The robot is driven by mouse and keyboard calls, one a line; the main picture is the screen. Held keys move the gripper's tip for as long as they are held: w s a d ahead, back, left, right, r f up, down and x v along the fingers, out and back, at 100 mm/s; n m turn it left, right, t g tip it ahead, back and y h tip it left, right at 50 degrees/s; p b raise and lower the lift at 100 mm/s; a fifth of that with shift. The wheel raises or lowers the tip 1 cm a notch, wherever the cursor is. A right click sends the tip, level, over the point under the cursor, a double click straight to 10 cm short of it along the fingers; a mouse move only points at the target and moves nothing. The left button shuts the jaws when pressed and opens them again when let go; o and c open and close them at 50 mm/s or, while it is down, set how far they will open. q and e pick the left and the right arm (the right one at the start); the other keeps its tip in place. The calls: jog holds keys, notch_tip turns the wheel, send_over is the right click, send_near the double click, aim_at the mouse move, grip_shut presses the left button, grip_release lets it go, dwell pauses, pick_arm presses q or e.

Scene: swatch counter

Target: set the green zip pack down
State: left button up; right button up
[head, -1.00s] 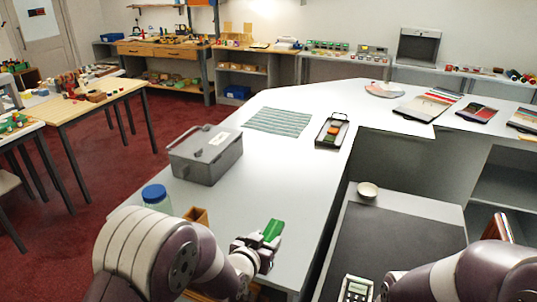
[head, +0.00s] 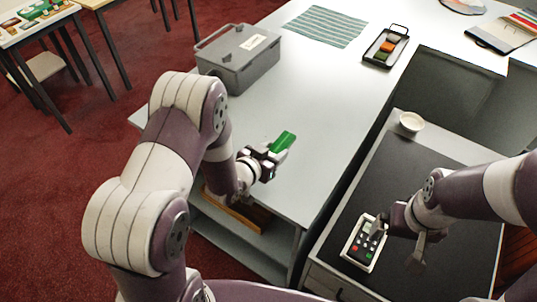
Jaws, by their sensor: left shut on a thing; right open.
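The green zip pack (head: 284,141) is held in my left gripper (head: 273,153), which is shut on it. The pack sticks out up and to the right from the fingers, over the near part of the white counter (head: 330,110). I cannot tell whether its underside touches the counter. My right gripper (head: 396,240) is open and empty, over the dark mat beside the card terminal (head: 364,243).
A grey lidded box (head: 238,60) stands on the counter at the back left. A striped cloth (head: 326,26) and a black tray with coloured items (head: 386,47) lie further back. A white bowl (head: 411,122) sits on the lower right-hand unit. The counter's middle is clear.

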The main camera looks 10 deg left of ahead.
pick_arm(q)
jog(key=f, duration=0.1)
jog(key=s+a+f, duration=0.1)
jog(key=f, duration=0.2)
jog(key=shift+s+a+f+p, duration=0.1)
jog(key=shift+s+a+p, duration=0.05)
jog(key=shift+a+p, duration=0.15)
jog(key=shift+w+f, duration=0.25)
jog(key=shift+f, duration=0.2)
jog(key=o, duration=1.1)
jog(key=shift+d, duration=0.1)
jog(key=shift+c, duration=0.2)
